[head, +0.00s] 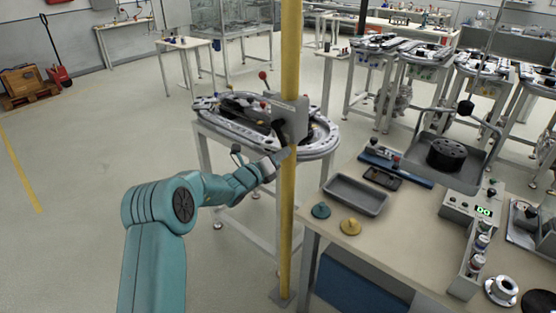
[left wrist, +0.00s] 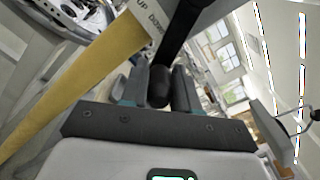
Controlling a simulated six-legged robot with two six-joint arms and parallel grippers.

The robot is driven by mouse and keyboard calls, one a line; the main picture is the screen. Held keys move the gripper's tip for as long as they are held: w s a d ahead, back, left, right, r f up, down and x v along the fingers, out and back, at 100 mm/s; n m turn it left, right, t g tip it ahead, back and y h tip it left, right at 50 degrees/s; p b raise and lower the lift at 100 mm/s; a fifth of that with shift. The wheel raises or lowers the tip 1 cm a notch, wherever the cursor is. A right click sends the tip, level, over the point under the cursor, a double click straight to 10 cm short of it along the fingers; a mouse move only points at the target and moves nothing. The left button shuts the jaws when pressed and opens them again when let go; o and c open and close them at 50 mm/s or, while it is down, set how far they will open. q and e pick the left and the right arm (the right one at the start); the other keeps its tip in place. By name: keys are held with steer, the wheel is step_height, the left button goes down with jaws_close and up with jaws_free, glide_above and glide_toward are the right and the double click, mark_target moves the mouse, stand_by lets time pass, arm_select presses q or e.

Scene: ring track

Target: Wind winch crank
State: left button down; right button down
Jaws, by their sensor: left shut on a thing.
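The winch (head: 290,118) is a grey box fixed to a yellow upright post (head: 290,45). In the left wrist view a black crank arm (left wrist: 182,32) comes down from the top to a dark rounded handle (left wrist: 159,90). My left gripper (head: 277,160) is at the post, just below the winch box. Its two fingers, seen in the left wrist view (left wrist: 160,88), are shut on the crank handle, one on each side. The crank is hard to make out in the head view. A white label (left wrist: 149,14) reads UP and DOWN. My right gripper is not in view.
A ring track table (head: 318,150) stands behind the post.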

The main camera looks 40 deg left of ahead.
arm_select(q)
steer(key=shift+s+d+r+n, duration=0.1)
steer(key=shift+d+r+n, duration=0.1)
steer(key=shift+r+n, duration=0.3)
steer(key=shift+d+r+n, duration=0.3)
steer(key=shift+d+n, duration=0.15)
steer(key=shift+n, duration=0.65)
step_height(320, 180, up, 7)
steer(key=d+n+p, duration=0.1)
steer(key=d+n, duration=0.1)
steer(key=n, duration=0.2)
steer(key=shift+d, duration=0.35)
steer(key=shift+r, duration=0.15)
steer(key=c, duration=0.9)
jaws_free()
steer(key=shift+s, duration=0.1)
steer(key=shift+f, duration=0.25)
